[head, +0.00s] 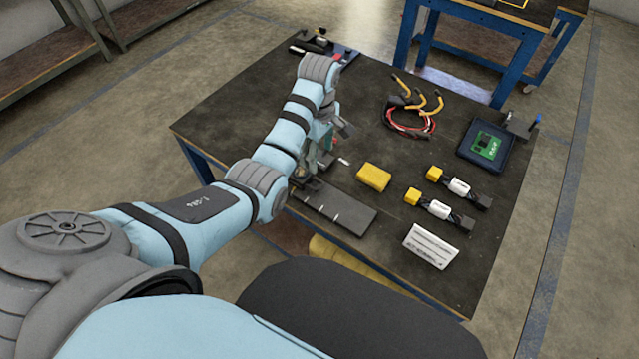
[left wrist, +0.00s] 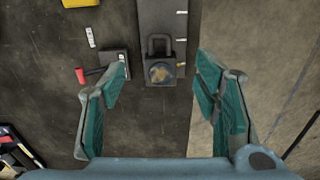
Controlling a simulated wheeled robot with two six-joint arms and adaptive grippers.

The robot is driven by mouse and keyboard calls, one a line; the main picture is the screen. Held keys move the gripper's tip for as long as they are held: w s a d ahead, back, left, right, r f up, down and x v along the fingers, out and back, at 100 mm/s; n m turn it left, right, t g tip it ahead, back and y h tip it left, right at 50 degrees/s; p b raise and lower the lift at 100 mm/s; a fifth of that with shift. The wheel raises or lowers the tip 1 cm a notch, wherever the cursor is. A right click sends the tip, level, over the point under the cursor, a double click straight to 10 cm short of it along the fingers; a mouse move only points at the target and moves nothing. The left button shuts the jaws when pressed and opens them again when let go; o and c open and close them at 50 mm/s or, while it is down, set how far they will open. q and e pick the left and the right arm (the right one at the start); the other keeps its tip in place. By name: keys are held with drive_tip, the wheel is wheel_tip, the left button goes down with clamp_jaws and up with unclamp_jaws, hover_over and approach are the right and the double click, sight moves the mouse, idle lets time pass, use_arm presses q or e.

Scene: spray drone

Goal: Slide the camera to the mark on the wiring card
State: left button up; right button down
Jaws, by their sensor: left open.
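The dark grey rail (head: 338,207) lies along the table's near left edge with short white marks on it. In the left wrist view the rail (left wrist: 161,28) runs up the picture, white marks along its right side. The small dark camera (left wrist: 161,71) with a loop handle sits at the rail's near end. My left gripper (left wrist: 162,78) is open, its teal fingers apart on either side of the camera, not touching it. In the head view my left gripper (head: 326,142) partly hides that end. The white wiring card (head: 431,246) stands at the front; its print is too small to read.
A dark block with a red knob (left wrist: 82,75) is left of the rail. A yellow block (head: 373,177), two motor-like parts (head: 455,188), coiled cables (head: 408,118) and a green board (head: 488,145) in a tray share the table (head: 250,88).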

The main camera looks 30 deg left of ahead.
sight(319, 187)
use_arm(q)
wheel_tip(319, 187, down, 14)
drive_tip(key=b, duration=0.5)
drive_tip(key=shift+r, duration=0.25)
clamp_jaws()
drive_tip(key=shift+r, duration=0.1)
